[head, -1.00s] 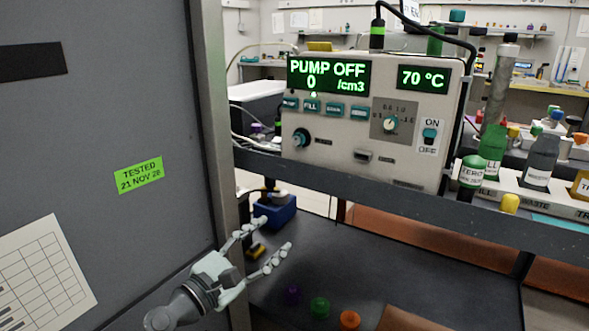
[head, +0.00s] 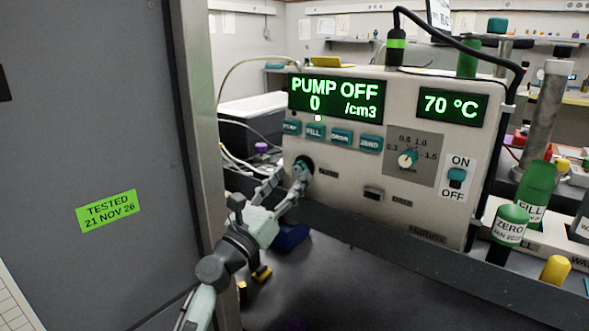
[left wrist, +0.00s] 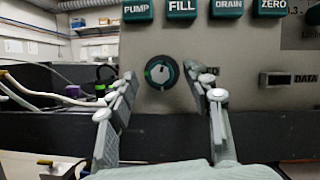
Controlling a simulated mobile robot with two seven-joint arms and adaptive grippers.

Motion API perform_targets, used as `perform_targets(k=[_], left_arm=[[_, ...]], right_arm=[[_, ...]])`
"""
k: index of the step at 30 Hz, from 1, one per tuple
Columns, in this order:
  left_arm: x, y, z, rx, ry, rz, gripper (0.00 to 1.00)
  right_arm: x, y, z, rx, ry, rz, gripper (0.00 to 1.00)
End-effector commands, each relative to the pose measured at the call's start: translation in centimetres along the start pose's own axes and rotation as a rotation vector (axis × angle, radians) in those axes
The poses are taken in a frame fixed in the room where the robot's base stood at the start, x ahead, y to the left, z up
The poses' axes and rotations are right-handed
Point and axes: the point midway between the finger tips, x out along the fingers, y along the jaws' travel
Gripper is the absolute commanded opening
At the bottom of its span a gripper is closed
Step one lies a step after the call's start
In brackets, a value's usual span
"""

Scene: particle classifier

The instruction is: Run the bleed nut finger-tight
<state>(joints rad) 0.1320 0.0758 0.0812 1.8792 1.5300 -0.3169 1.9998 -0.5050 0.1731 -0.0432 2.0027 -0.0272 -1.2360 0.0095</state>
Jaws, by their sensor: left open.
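The bleed nut (left wrist: 161,72) is a round dark and teal knob with a grey centre on the front of the grey pump unit (head: 455,225), below its row of teal buttons. In the head view my left gripper's finger partly covers the nut (head: 309,161). My left gripper (head: 288,176) is open and points at the panel. In the left wrist view the nut shows between its two spread fingers (left wrist: 160,82), with a gap on each side. Nothing is held. Whether a fingertip touches the panel, I cannot tell. My right gripper is not in view.
A grey door (head: 100,140) with a metal frame stands at left, close to my left arm. The label tray with green bottles (head: 508,230) is at right. A data socket (head: 373,194) and a range dial (head: 408,158) sit right of the nut. A blue object (head: 291,237) is below.

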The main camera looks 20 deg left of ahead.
Motion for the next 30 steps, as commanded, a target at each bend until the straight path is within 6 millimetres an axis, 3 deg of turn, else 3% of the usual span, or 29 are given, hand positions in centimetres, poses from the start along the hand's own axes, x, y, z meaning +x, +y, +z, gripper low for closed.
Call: perform_targets(k=[5, 14, 26, 30], left_arm=[[1.8, 0.0, 0.0, 0.001, 0.0, 0.0, 0.5], [2.1, 0.0, -0.1, 0.001, 0.001, 0.001, 0.5], [2.1, 0.0, -0.1, 0.001, 0.001, 0.0, 0.03], [2.1, 0.0, -0.1, 0.004, 0.001, -0.001, 0.0]], right_arm=[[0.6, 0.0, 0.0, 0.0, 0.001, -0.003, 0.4], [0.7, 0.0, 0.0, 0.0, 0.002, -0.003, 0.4], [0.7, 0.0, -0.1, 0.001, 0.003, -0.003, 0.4], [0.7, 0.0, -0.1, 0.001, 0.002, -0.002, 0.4]])
